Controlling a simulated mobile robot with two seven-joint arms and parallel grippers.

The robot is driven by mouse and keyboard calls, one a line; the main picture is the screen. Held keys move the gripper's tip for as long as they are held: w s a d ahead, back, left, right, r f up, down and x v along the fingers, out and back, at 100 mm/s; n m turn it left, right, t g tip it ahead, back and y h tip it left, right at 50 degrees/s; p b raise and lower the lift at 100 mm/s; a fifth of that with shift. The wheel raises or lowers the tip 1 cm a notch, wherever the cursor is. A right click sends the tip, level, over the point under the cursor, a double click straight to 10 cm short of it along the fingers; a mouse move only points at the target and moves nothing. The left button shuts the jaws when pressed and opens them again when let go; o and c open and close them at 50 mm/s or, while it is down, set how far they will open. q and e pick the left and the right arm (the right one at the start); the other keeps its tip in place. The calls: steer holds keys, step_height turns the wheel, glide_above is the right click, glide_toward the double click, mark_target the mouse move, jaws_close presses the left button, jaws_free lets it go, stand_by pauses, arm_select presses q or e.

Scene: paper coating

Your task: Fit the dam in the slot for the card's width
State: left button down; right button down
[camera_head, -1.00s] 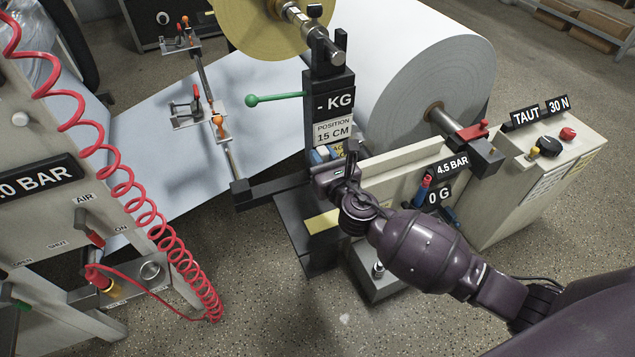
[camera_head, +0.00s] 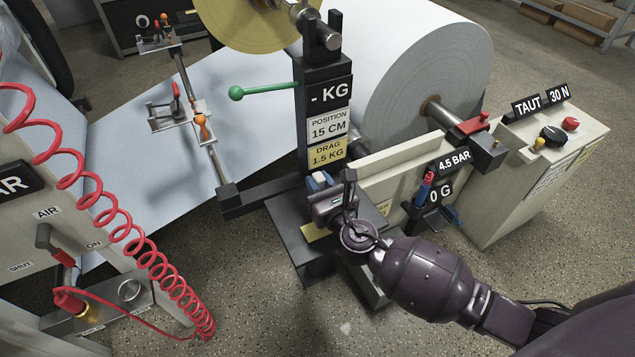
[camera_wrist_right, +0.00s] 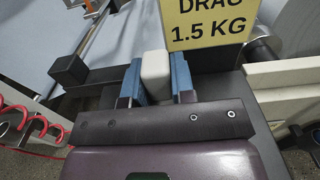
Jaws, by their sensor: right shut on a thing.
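My right gripper (camera_head: 318,182) is in front of the foot of the dark post (camera_head: 314,165). In the right wrist view its blue fingers (camera_wrist_right: 158,80) are shut on a pale, rounded block (camera_wrist_right: 155,72). I cannot tell whether this block is the dam. The white card on the post (camera_head: 328,127) reads POSITION 15 CM; the yellow card (camera_head: 328,153) below it reads DRAG 1.5 KG. A metal rail (camera_head: 195,95) carries two brackets with orange parts, the nearer bracket (camera_head: 180,118) and the farther one (camera_head: 165,37). No slot shows clearly. My left gripper is out of view.
A green-knobbed lever (camera_head: 265,89) sticks out left from the post. White paper (camera_head: 120,165) runs under the rail from the large roll (camera_head: 430,65). A coiled red hose (camera_head: 130,225) hangs at the left. A beige control box (camera_head: 540,165) stands right.

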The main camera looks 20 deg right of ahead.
steer(key=shift+f, duration=0.15)
steer(key=c, duration=1)
jaws_free()
steer(key=shift+o, duration=0.2)
